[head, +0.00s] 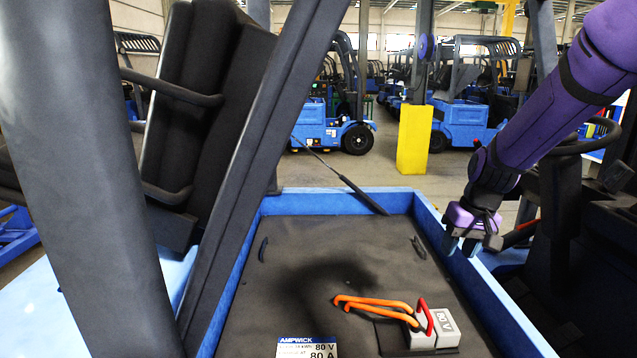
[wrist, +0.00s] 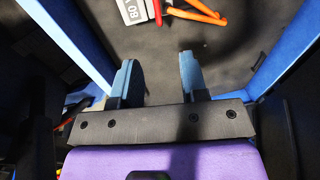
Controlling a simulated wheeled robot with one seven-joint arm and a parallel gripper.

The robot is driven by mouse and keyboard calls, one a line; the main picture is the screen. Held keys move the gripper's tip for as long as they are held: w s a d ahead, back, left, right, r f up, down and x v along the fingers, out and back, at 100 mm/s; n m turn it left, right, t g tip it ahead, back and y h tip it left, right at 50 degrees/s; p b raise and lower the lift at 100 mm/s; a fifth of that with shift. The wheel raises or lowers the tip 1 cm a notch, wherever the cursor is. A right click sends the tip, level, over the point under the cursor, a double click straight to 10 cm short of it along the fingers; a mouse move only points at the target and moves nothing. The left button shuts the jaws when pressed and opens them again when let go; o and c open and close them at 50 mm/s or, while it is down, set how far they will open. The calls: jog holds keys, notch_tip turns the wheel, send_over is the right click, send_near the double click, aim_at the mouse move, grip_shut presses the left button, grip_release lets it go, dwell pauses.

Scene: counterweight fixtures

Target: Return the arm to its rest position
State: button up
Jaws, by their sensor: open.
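My purple arm comes in from the upper right in the head view. My gripper (head: 461,246) hangs at the right wall of the blue-rimmed compartment, pointing down. In the wrist view its two blue fingers (wrist: 160,75) are spread apart, with only dark floor visible between them. The gripper is open and empty. A grey connector block marked 80 V (head: 434,328) lies on the dark compartment floor, below and apart from the gripper. Its top also shows at the upper edge of the wrist view (wrist: 131,11).
Orange cables (head: 373,303) and a red handle (head: 425,316) are at the block. An AMPWICK label plate (head: 307,347) is at the front. The blue rim (head: 335,202) bounds the compartment. A dark pillar (head: 262,150) and tilted seat (head: 197,110) are left. A yellow post (head: 413,140) stands behind.

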jog(key=s+r+t, duration=0.2)
jog(key=s+r, duration=1.1)
jog(key=s+r+t+h, duration=0.1)
jog(key=s+r+t, duration=0.1)
jog(key=s, duration=1.1)
jog(key=shift+s+r+h, duration=0.2)
jog(key=shift+r+h, duration=0.2)
jog(key=shift+r, duration=0.25)
jog(key=shift+o, duration=0.2)
jog(key=shift+w, duration=0.15)
